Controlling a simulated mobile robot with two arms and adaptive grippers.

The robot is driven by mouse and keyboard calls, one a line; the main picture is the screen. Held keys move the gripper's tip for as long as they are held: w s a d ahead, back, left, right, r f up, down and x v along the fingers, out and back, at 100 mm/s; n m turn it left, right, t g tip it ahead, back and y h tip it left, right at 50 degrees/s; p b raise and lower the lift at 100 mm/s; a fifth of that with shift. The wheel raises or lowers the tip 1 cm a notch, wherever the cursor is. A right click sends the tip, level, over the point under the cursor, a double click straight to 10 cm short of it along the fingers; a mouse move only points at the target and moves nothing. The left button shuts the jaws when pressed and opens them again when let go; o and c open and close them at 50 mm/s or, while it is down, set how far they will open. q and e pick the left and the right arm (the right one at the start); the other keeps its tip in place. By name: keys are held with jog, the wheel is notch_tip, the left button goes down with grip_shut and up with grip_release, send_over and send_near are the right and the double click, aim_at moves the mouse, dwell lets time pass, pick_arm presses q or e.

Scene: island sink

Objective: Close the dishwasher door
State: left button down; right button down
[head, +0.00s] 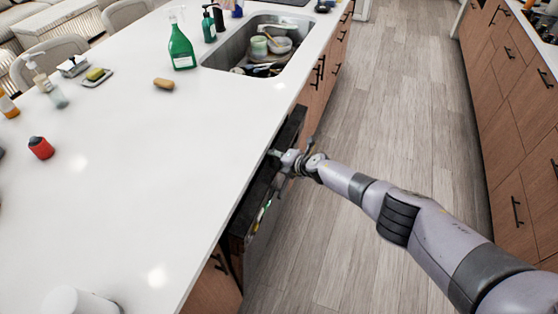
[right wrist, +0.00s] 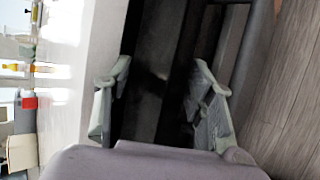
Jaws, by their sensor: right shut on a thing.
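The dishwasher door (head: 252,203) is a dark panel under the long side of the white island counter. It stands close to upright, with its top edge a little out from the cabinet front. Small coloured items show in the dark gap by it. My right gripper (head: 279,157) is at the door's upper edge, partly hidden by its own wrist. In the right wrist view, the two fingers of my right gripper (right wrist: 158,105) are apart, on either side of the dark door (right wrist: 152,60). My left gripper is not in view.
The white island counter (head: 140,150) holds a green spray bottle (head: 181,50), a sponge (head: 164,84) and a red item (head: 41,148). A sink (head: 262,50) holds dishes. The wooden floor (head: 390,110) is clear between the island and the wooden drawers (head: 510,125) on the right.

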jog(key=c, duration=1.2)
grip_release()
jog(key=shift+s+a+f, duration=0.25)
jog(key=shift+a+f, duration=0.05)
jog(key=shift+o, duration=1.4)
jog(key=shift+w, duration=0.1)
jog(key=shift+w+r, duration=0.15)
jog(key=shift+w+r, duration=0.1)
